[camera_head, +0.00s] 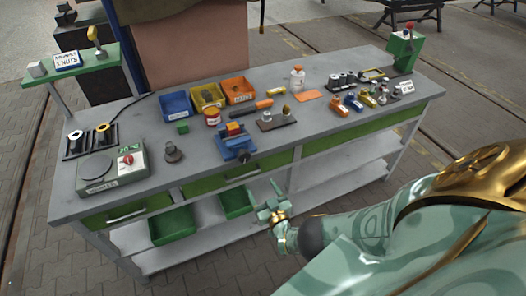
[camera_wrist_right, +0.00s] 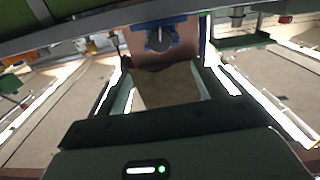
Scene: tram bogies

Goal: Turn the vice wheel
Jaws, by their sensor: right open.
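In the right wrist view the dark wheel (camera_wrist_right: 160,39) shows against the blue vice (camera_wrist_right: 183,27), at the top centre. My right gripper (camera_head: 271,206) is in front of the bench, lower than the wheel and apart from it. Its two fingers (camera_wrist_right: 163,80) are spread with nothing between them. My left gripper is not in view.
Green drawers (camera_head: 238,174) lie under the benchtop, and green bins (camera_head: 172,226) sit on the lower shelf. A dark metal piece (camera_head: 173,152) and a green-grey device (camera_head: 112,169) stand left of the vice. A dark block with parts (camera_head: 276,121) lies right of it. Floor before the bench is clear.

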